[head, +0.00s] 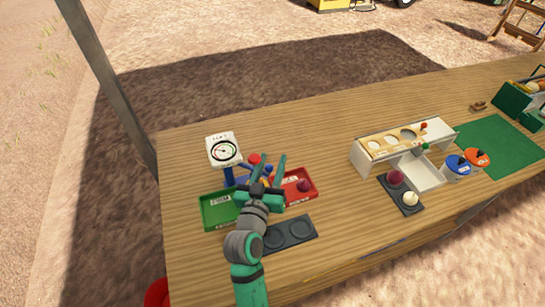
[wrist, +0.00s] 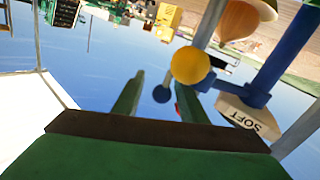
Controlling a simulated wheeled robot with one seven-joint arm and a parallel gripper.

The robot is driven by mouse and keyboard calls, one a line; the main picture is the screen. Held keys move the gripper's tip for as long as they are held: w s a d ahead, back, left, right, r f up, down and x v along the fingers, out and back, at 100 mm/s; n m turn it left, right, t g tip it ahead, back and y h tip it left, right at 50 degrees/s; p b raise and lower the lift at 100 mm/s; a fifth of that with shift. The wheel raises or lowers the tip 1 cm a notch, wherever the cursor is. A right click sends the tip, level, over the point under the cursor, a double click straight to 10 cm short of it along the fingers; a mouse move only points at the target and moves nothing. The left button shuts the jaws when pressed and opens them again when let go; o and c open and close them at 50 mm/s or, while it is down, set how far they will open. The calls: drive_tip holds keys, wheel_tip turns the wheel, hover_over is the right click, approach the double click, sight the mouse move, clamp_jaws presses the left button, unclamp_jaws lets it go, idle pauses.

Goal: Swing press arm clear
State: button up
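The press stands at the left of the table, with a white dial (head: 222,150) on a blue post (head: 229,176). A red ball (head: 254,159) shows just right of the dial, by my gripper's fingers. My gripper (head: 266,168) is over the press area with its fingers spread. In the wrist view, my gripper (wrist: 158,98) has its two green fingers apart. A dark blue ball (wrist: 161,94) appears between them, and a yellow ball (wrist: 190,65) beside the right finger. I cannot tell whether either finger touches the press arm, which my gripper largely hides.
A green tray (head: 206,213) and a red tray (head: 308,191) with a purple onion flank my gripper. A dark two-well plate (head: 300,230) lies in front. A white stand (head: 366,159), two onions on a dark holder, and jars (head: 457,168) are right. The table middle is clear.

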drive_tip(key=shift+x, duration=1.1)
drive_tip(key=shift+a, duration=0.25)
clamp_jaws()
drive_tip(key=shift+d, duration=0.1)
drive_tip(key=shift+s+d+h, duration=0.1)
drive_tip(key=shift+h, duration=0.2)
